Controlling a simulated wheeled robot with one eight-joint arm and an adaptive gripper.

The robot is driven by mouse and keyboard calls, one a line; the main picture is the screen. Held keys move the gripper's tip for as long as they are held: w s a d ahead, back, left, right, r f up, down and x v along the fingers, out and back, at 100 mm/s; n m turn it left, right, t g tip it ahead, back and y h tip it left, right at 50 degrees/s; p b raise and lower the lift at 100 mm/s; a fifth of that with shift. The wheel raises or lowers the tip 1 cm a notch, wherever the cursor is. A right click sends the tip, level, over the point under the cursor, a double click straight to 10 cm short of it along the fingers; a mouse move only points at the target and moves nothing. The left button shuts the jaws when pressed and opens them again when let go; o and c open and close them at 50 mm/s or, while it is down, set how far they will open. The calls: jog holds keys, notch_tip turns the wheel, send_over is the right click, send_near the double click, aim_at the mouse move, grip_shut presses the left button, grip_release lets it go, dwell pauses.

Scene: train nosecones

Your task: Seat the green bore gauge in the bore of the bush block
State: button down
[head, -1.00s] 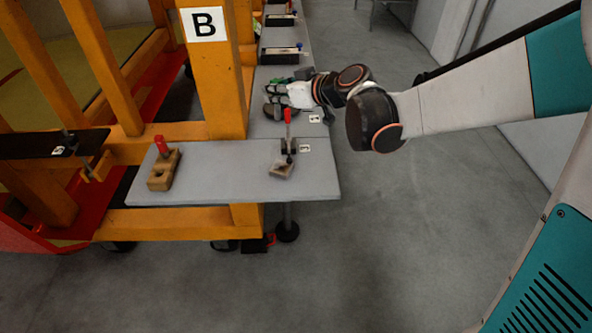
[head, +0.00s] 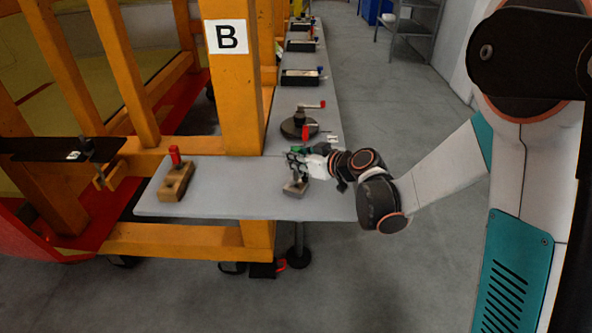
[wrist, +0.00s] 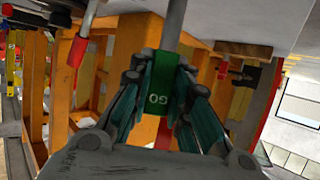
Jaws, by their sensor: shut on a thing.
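The green bore gauge (wrist: 158,88), marked "GO", is clamped between my gripper's fingers in the wrist view. Its grey metal rod (wrist: 172,25) runs to the top edge, and its tip is out of view. In the head view my gripper (head: 297,163) is over the small grey-brown bush block (head: 296,188) near the right end of the near bench. My gripper partly hides the block. Its bore does not show, so I cannot tell whether the rod is above it or inside it.
A wooden block (head: 175,184) with a red-handled gauge (head: 174,155) stands at the left of the bench (head: 230,190). A red clamp handle (head: 305,132) rises just behind my gripper. An orange post (head: 235,100) stands behind the bench. The middle bench top is clear.

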jog(key=shift+f+b, duration=0.55)
jog(key=shift+f, duration=1.35)
jog(key=c, duration=1.5)
grip_release()
jog(key=shift+f, duration=0.1)
jog(key=shift+r, duration=0.25)
jog(key=s+d+r+m+g+h+p, duration=0.1)
jog(key=s+d+r+m+h, duration=0.2)
jog(key=s+d, duration=0.3)
jog(key=s+d+r+m+h+p, duration=0.1)
jog(key=s+d+r, duration=0.4)
jog(key=s, duration=0.9)
jog(key=s+d+r+m+g+h, duration=0.1)
jog(key=s+d+r+m+h, duration=0.3)
jog(key=s+d, duration=0.4)
jog(key=shift+s+d+r+m+g+h+p, duration=0.1)
jog(key=shift+s+h+p, duration=0.1)
jog(key=shift+s, duration=0.3)
jog(key=shift+s+d+f+m+g+h+p, duration=0.1)
jog(key=shift+s+h, duration=0.1)
jog(key=shift+s, duration=0.3)
jog(key=shift+s+d+r+m+g+h+p, duration=0.1)
jog(key=shift+s+h, duration=0.1)
jog(key=shift+s, duration=0.3)
